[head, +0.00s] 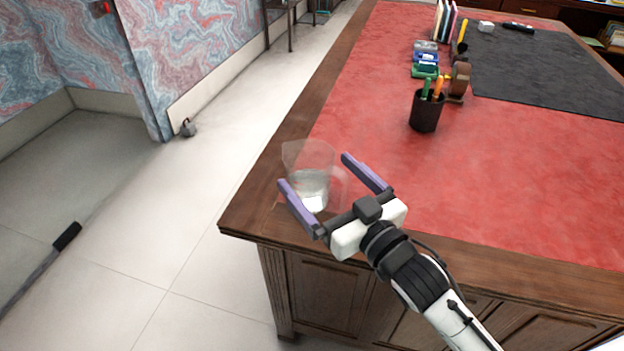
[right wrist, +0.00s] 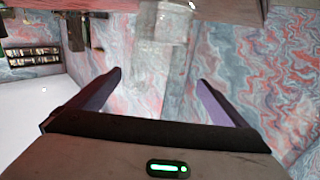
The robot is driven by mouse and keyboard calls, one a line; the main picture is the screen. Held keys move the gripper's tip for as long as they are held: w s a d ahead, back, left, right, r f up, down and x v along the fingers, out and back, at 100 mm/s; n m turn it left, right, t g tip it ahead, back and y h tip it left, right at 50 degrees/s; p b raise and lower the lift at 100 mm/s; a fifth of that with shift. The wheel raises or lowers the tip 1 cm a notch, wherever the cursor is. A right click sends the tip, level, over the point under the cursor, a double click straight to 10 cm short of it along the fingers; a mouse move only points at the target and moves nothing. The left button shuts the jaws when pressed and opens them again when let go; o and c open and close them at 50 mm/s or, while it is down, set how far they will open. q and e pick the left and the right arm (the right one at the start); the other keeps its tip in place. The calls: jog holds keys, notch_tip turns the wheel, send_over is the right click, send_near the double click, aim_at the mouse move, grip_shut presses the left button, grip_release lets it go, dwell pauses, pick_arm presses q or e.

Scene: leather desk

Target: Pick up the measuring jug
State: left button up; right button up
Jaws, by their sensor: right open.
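The measuring jug (head: 309,177) is clear and see-through and stands upright at the near left corner of the desk. My right gripper (head: 313,170) is open, with its two purple fingers reaching toward the jug, one on each side of it in the head view. I cannot tell whether a finger touches it. In the right wrist view a pale clear shape, likely the jug (right wrist: 158,55), shows faintly beyond and between the open fingers. My left gripper is not in view.
The desk (head: 480,190) has a red leather top with a wooden rim. A black pen cup (head: 425,112), a tape dispenser (head: 459,80) and several small items stand further back, near a dark mat (head: 545,75). The red area right of the gripper is clear. Open floor lies left.

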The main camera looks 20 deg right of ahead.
aim_at(296, 146)
jog(key=x, duration=0.4)
jog(key=shift+w+d+r, duration=0.1)
jog(key=shift+w+d, duration=0.05)
jog(key=shift+w, duration=0.2)
jog(key=c, duration=1.8)
jog(key=shift+r, duration=0.1)
jog(key=shift+c, duration=0.4)
jog(key=shift+r, duration=0.15)
